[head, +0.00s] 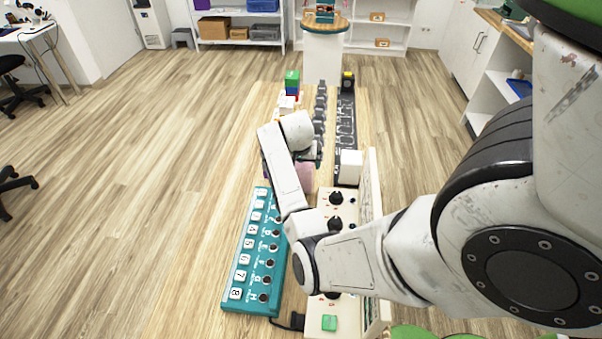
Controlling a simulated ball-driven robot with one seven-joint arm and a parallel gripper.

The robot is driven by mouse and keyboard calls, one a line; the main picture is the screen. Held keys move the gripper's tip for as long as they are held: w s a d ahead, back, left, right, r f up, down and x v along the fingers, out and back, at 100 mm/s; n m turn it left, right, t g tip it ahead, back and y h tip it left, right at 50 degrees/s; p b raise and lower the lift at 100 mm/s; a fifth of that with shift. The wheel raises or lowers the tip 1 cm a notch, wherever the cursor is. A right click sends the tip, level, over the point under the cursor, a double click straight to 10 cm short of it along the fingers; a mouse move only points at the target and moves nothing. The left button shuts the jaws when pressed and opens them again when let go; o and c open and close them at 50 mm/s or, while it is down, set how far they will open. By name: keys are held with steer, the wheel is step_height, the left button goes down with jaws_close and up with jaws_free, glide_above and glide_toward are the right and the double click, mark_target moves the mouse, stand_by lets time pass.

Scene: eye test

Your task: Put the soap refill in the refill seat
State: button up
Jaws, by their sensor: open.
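My gripper (313,158) is at the end of my arm, over the middle of the long wooden table, and is mostly hidden by my own wrist. It is open. A pink object (306,176) shows just below it, partly covered by my arm; I cannot tell whether it is the soap refill, or whether the gripper touches it. A white block (351,166) stands just right of the gripper. I cannot make out the refill seat; it may be hidden behind my arm.
A teal panel (242,276) with numbered keys lies left of my arm. A cream panel (322,317) with black knobs and a green button lies beside it. Coloured blocks (292,82), a grey chain-like row (320,105) and a dark strip (346,120) lie farther back. Bare table shows at left.

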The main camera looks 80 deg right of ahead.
steer(key=shift+d+f, duration=0.15)
steer(key=shift+f, duration=0.25)
